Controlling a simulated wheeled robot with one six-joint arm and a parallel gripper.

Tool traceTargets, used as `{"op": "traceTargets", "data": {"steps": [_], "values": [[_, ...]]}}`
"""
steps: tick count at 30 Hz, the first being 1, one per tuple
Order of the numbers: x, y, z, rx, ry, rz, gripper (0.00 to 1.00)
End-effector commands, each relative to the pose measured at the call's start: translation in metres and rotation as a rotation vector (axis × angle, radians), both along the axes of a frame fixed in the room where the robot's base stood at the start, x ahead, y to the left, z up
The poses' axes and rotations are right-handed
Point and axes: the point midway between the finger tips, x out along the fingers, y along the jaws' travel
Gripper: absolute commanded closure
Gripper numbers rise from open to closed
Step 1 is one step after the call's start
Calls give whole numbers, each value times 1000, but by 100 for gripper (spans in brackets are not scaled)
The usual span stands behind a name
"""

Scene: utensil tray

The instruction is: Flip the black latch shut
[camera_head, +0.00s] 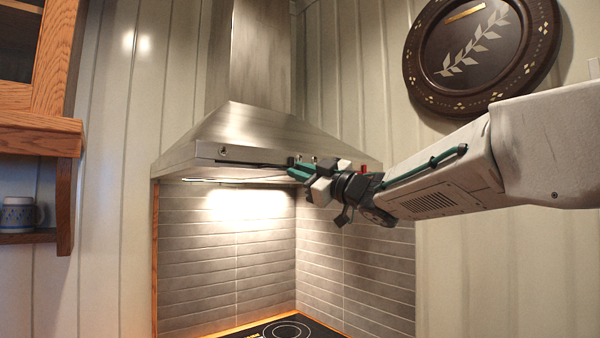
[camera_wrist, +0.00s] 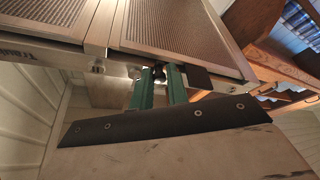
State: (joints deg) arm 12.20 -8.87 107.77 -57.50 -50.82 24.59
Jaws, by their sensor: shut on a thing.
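The black latch (camera_wrist: 198,77) shows in the wrist view as a dark tab at the front edge of the range hood's underside, beside the right green finger. My gripper (camera_wrist: 161,74) has its two green fingers up at that edge, shut on a small dark part that seems to belong to the latch. The fingers hide most of the held part. In the head view my gripper (camera_head: 294,171) reaches in from the right to the front rim of the steel hood (camera_head: 270,125). A thin dark strip (camera_head: 250,164) runs left from the fingertips along the rim; I cannot tell if it is the latch.
The hood's mesh filters (camera_wrist: 175,28) show close above the fingers. A cooktop (camera_head: 285,327) lies below. A wooden shelf with a mug (camera_head: 19,214) is at the left, and a round dark plaque (camera_head: 480,50) hangs above my arm. The space under the hood is clear.

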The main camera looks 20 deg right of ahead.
Motion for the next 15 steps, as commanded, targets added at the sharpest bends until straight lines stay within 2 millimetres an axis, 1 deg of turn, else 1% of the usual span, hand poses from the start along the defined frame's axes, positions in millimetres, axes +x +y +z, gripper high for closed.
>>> {"op": "traceTargets", "data": {"steps": [5, 6, 15], "values": [[0, 0, 2, 2, -3, -1, 100], [0, 0, 2, 3, -3, -2, 77], [-1, -1, 1, 4, -1, -2, 77]]}}
